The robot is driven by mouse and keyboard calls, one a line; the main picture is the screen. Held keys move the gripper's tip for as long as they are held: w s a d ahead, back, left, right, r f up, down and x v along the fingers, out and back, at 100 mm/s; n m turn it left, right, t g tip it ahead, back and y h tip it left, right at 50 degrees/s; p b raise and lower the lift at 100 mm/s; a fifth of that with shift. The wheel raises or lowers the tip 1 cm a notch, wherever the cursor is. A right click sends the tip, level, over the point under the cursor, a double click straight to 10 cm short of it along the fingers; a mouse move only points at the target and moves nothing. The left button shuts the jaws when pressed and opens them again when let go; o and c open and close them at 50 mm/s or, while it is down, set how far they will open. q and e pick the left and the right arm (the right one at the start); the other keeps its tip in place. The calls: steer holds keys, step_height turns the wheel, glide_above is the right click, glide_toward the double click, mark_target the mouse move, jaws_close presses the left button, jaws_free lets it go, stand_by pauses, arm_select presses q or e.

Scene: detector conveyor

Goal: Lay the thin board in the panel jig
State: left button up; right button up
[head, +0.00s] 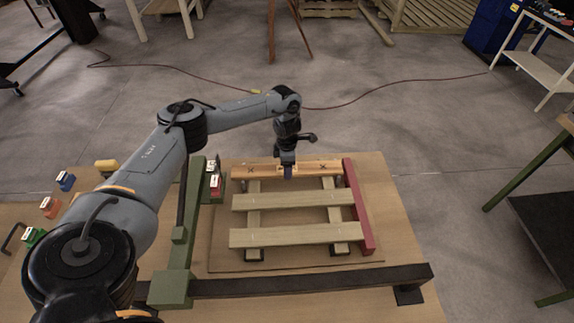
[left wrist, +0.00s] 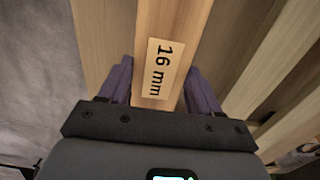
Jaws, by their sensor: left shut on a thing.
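My left gripper (head: 287,174) points down at the far side of the panel jig. It is shut across the middle of a board labelled 16 mm (left wrist: 158,72), with a purple finger on each side in the left wrist view (left wrist: 158,90). In the head view this orange-brown board (head: 255,171) lies crosswise along the far end of the jig, with dark X marks. Whether it touches the supports beneath is hard to tell. The jig has a red side bar (head: 358,205) on the right. Two pale boards (head: 285,201) (head: 290,235) lie crosswise nearer me, over two lengthwise battens (head: 253,218).
A green frame (head: 178,255) stands left of the jig, with a dark bar (head: 310,283) across the front. Small coloured blocks (head: 50,207) sit at the table's left. The wooden table (head: 400,220) is clear on the right.

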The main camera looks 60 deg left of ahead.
arm_select(q)
steer(key=shift+f, duration=0.15)
steer(key=o, duration=1.2)
steer(key=shift+o, duration=0.2)
steer(key=shift+r, duration=0.3)
step_height(320, 180, up, 10)
steer(key=p, duration=0.4)
steer(key=shift+p, duration=0.3)
steer(key=shift+r, duration=0.1)
